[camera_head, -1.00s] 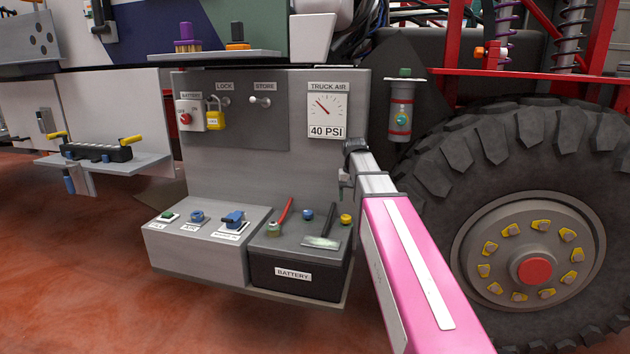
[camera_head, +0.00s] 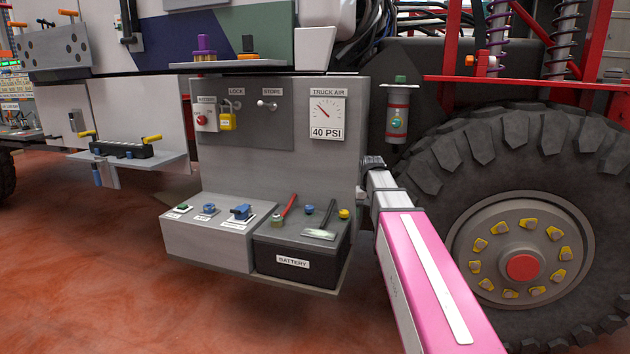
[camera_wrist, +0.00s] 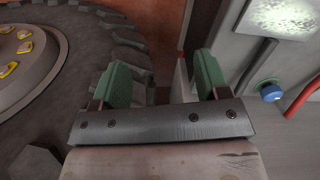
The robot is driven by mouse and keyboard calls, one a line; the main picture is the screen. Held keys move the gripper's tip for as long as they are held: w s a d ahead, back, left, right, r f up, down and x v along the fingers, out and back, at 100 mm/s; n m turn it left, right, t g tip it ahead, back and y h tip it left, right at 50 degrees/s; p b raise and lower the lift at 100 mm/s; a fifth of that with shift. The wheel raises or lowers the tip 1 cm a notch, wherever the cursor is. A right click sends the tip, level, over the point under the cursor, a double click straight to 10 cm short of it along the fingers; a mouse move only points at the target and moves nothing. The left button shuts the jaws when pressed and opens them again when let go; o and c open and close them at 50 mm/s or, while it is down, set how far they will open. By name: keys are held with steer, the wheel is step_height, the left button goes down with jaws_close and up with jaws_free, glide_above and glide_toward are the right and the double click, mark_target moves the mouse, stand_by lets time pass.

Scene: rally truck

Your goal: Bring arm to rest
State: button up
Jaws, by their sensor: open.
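My gripper (camera_wrist: 160,85) is open in the wrist view, with two green fingers spread apart and nothing between them. Floor and the edge of the big tire (camera_wrist: 110,35) show beyond the fingers. In the head view my pink arm reaches up from the lower right. Its end is near the right edge of the grey panel (camera_head: 340,165), left of the tire. The fingers cannot be made out in the head view.
The wheel hub (camera_head: 522,265) is to the right. A yellow padlock (camera_head: 227,120) and an air gauge (camera_head: 327,112) are on the panel. Reddish floor (camera_head: 90,270) is clear at left.

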steer(key=s+f, duration=1)
steer(key=f, duration=0.2)
steer(key=s+f, duration=0.9)
steer(key=f, duration=0.4)
steer(key=shift+s+f+n, duration=0.15)
steer(key=shift+s+n, duration=0.15)
steer(key=shift+s, duration=0.1)
